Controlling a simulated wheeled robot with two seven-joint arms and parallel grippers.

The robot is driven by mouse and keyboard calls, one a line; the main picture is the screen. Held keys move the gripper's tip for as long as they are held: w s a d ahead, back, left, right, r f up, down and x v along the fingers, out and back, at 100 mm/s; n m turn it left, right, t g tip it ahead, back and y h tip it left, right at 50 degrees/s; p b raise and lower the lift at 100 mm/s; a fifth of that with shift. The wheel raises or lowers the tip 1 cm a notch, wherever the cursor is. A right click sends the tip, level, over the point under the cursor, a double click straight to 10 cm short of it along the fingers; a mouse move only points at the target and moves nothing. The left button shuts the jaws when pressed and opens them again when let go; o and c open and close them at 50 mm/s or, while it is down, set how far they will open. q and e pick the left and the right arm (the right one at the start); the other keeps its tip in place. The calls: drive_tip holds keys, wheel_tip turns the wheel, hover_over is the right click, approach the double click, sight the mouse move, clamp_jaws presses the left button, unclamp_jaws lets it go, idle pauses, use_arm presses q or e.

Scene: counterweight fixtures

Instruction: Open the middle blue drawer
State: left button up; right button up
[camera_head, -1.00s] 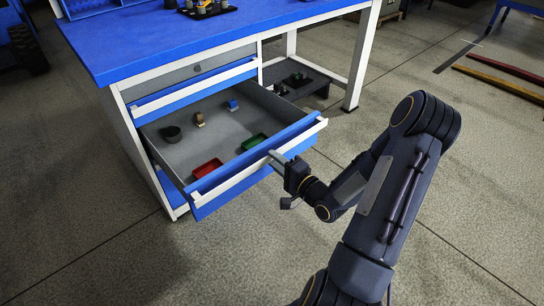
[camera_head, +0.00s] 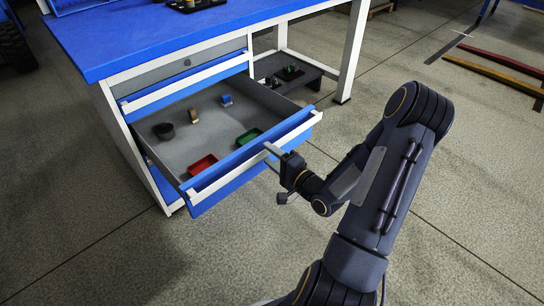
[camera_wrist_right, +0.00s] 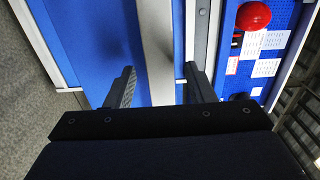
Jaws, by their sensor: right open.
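The middle blue drawer (camera_head: 210,196) stands pulled far out of the bench in the head view, its grey inside showing. Its white handle strip (camera_head: 240,172) runs along the top of the blue front. My right gripper (camera_head: 272,150) is at the right part of this front, by the handle. In the right wrist view the two fingers (camera_wrist_right: 160,88) are apart, with the pale handle strip (camera_wrist_right: 157,45) between them. Contact with the strip cannot be told. My left gripper is not in view.
The drawer holds a red tray (camera_head: 202,165), a green tray (camera_head: 248,137), a dark cup (camera_head: 164,131) and small blocks. The blue benchtop (camera_head: 150,40) is above. A low dark shelf (camera_head: 290,75) lies right of the drawers. The floor in front is clear.

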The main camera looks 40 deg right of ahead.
drive_tip(key=s+p, duration=0.1)
drive_tip(key=s, duration=0.6)
drive_tip(key=shift+s+d+p, duration=0.3)
drive_tip(key=shift+s+p, duration=0.1)
wheel_tip(320, 180, up, 6)
drive_tip(key=w+a+n+g+h, duration=0.2)
drive_tip(key=w+n+g+h, duration=0.1)
drive_tip(key=n+g, duration=0.45)
drive_tip(key=s+a+r+n+g+y+p, duration=0.1)
drive_tip(key=s+a+r+n+g+y, duration=0.2)
drive_tip(key=s+a, duration=0.5)
drive_tip(key=s+a+r+n+g+y, duration=0.25)
drive_tip(key=s+a+r+n, duration=0.25)
drive_tip(key=s+a, duration=0.4)
wheel_tip(320, 180, up, 30)
drive_tip(key=p, duration=3)
drive_tip(key=shift+w+d+t, duration=0.3)
drive_tip(key=shift+w, duration=0.1)
